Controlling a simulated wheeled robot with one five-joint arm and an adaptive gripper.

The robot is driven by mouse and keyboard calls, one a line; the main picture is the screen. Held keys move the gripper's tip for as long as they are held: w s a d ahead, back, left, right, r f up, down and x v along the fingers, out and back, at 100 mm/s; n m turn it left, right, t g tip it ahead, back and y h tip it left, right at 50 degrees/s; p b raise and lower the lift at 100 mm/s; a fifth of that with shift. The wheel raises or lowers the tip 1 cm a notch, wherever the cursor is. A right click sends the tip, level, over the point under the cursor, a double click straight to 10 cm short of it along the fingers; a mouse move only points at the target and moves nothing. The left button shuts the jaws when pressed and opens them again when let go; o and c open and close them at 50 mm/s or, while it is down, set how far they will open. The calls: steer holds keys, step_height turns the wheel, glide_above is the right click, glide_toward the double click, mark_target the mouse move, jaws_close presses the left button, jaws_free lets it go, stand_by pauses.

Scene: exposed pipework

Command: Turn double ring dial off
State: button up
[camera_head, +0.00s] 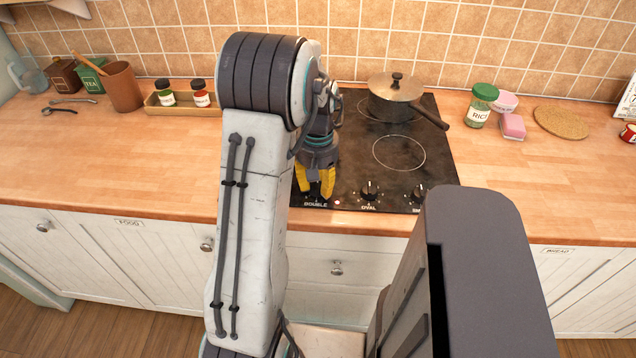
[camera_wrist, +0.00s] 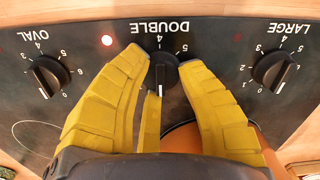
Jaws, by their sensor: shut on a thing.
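The double ring dial (camera_wrist: 164,72) is a black knob under the label DOUBLE, which appears upside down in the wrist view. A pale pointer mark shows at its lower edge there. My gripper (camera_wrist: 164,64) has its yellow fingers on either side of the knob, shut on it. In the head view my gripper (camera_head: 316,187) reaches down to the front edge of the hob above the DOUBLE label, and the fingers hide most of the knob. A red light (camera_wrist: 107,40) beside the dial is lit; it also shows in the head view (camera_head: 337,203).
The oval dial (camera_wrist: 47,76) and large dial (camera_wrist: 274,70) flank the held knob. A lidded pan (camera_head: 393,103) stands at the back of the black hob (camera_head: 350,150). A rice jar (camera_head: 481,104) and pink sponge (camera_head: 512,127) stand right. Counter to the left is mostly clear.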

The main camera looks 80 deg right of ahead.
mark_target(317, 183)
steer(key=shift+d, duration=0.15)
steer(key=o, duration=1)
steer(key=shift+w, duration=0.1)
steer(key=shift+c, duration=0.2)
steer(key=shift+o, duration=1.2)
step_height(317, 183, up, 12)
